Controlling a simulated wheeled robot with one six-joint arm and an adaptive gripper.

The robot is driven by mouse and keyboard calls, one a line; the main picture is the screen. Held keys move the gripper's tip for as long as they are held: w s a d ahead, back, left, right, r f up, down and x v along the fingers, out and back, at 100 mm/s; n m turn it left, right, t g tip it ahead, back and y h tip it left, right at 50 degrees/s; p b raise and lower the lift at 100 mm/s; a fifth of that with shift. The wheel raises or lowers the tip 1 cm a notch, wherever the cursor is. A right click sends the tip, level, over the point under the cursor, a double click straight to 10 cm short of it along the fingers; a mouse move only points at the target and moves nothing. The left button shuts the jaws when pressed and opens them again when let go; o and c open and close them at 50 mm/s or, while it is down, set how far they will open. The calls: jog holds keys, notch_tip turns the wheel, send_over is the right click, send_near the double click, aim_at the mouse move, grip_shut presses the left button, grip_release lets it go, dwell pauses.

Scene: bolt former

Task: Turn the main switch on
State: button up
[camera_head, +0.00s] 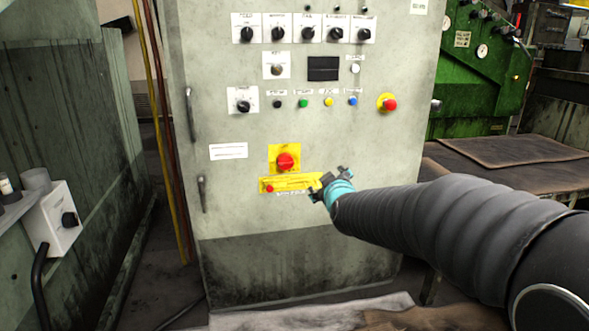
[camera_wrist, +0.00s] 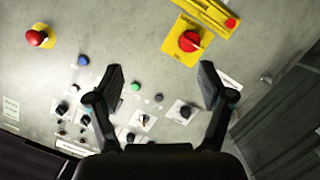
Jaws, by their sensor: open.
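The main switch looks to be the red rotary knob (camera_head: 286,161) on a square yellow plate on the grey cabinet front. It also shows in the wrist view, where the picture is turned over, as a red knob (camera_wrist: 189,41) near the top. Its turned position is hard to read. Just below it in the head view is a long yellow plate (camera_head: 292,183) with a small red part at its left end. My gripper (camera_head: 325,186) is to the lower right of the knob in the head view. In the wrist view my gripper (camera_wrist: 160,70) is open and empty, with the knob beyond its fingertips.
The grey cabinet (camera_head: 240,210) carries rows of black selectors and coloured buttons above the knob. A red emergency stop (camera_head: 389,104) on yellow is at the upper right. Door handles (camera_head: 201,194) are on the left. A green machine (camera_head: 487,70) stands behind.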

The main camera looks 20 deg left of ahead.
jog(key=n+t+y, duration=0.1)
jog(key=n+t, duration=0.1)
send_near(286, 165)
jog(key=v, duration=0.3)
jog(key=x, duration=1.3)
jog(key=shift+w+a+p, duration=0.15)
jog(key=shift+p, duration=0.15)
jog(key=c, duration=1.2)
